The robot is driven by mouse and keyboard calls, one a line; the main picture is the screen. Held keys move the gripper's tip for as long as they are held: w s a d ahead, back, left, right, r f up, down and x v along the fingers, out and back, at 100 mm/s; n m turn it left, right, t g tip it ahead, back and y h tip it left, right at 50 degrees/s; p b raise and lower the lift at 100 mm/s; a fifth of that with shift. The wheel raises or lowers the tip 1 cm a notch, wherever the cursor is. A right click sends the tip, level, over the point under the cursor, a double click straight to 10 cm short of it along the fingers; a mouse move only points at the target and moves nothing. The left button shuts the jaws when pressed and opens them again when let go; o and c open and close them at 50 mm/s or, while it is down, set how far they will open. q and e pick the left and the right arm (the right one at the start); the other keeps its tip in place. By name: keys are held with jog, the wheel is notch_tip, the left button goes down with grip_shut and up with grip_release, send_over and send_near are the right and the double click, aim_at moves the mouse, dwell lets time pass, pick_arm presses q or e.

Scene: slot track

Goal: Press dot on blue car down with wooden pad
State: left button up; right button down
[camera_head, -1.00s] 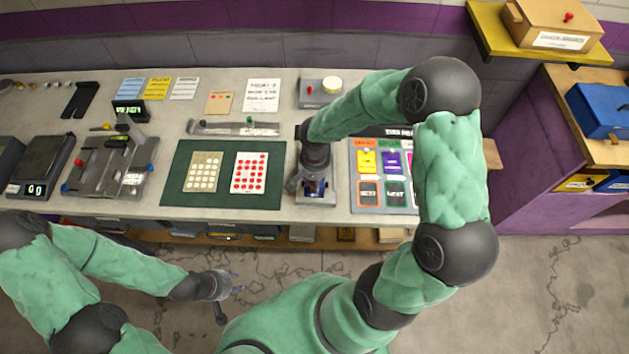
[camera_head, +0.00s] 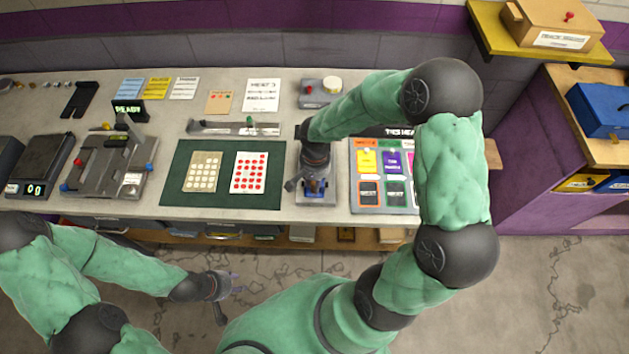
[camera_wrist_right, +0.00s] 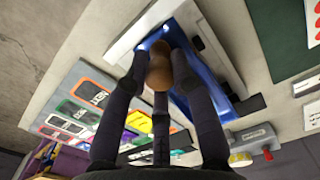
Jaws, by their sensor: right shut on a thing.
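My right gripper (camera_head: 314,182) points down over a small grey stand (camera_head: 318,207) near the table's front edge. In the right wrist view its fingers (camera_wrist_right: 160,72) are shut around a rounded brown wooden pad (camera_wrist_right: 159,75). The pad's end is over or against the blue car (camera_wrist_right: 205,80), which lies in a pale frame. Whether they touch cannot be told. Little of the blue car (camera_head: 325,187) shows in the head view. The dot is not visible, hidden by pad and fingers. My left gripper (camera_head: 234,288) is empty, its fingers spread, in front of the table.
A green mat (camera_head: 220,199) with two dotted cards lies left of the stand. A board of coloured cards (camera_head: 383,207) lies close on its right. Behind are a grey box with a red button and white knob (camera_head: 320,92) and a slotted track (camera_head: 235,129).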

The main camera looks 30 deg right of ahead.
dwell(0.4)
jog(key=shift+r+p, duration=2.2)
jog(key=shift+r, duration=1.3)
